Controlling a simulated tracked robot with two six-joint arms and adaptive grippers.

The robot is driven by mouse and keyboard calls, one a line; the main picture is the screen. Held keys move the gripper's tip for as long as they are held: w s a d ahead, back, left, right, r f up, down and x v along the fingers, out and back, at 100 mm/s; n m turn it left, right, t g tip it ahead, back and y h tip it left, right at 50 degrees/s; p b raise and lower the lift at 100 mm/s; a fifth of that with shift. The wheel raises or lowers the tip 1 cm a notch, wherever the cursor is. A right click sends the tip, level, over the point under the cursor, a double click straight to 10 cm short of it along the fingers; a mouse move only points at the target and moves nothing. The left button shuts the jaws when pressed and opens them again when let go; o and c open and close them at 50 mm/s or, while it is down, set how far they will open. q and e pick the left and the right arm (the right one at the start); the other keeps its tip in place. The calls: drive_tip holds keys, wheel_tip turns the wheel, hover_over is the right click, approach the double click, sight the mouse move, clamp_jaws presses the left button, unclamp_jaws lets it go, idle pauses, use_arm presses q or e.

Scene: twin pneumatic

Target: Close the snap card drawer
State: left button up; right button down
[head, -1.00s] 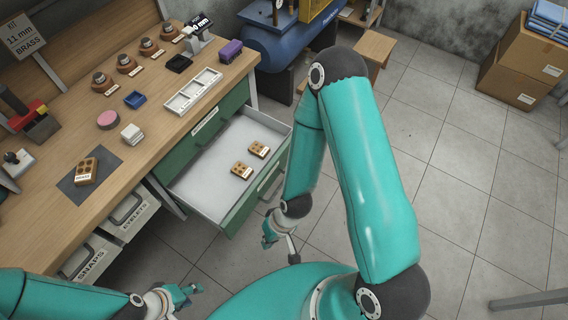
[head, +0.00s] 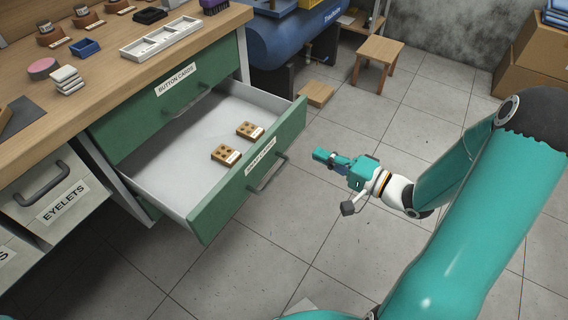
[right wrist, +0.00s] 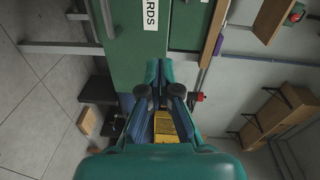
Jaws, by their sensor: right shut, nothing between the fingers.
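The snap card drawer (head: 215,214) is a green-fronted drawer with a grey inside, standing wide open below the closed button cards drawer (head: 168,97). Its front has a label and a dark bar handle (head: 268,174). Two brown cards with holes, one nearer (head: 226,154) and one farther (head: 250,131), lie inside it. My right gripper (head: 322,156) is shut and empty. It is in front of the drawer, to the right of the handle and apart from it. In the right wrist view its fingers (right wrist: 160,75) point at a green front with a partly visible label. My left gripper is out of view.
The wooden workbench (head: 100,75) carries a white tray (head: 160,40), a blue box and other small items. White bins, one marked eyelets (head: 60,213), sit below left. A blue tank (head: 290,40) and a wooden stool (head: 379,53) stand behind. Floor is free in front of the drawer.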

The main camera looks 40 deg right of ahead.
drive_tip(key=s+f+b, duration=0.1)
drive_tip(key=s, duration=0.1)
drive_tip(key=y+b, duration=0.1)
drive_tip(key=b, duration=0.4)
approach(272, 137)
drive_tip(key=x, duration=0.6)
drive_tip(key=shift+w+a, duration=0.25)
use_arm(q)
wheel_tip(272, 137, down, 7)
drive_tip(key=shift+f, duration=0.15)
use_arm(e)
drive_tip(key=shift+w+a, duration=0.1)
drive_tip(key=shift+w, duration=0.3)
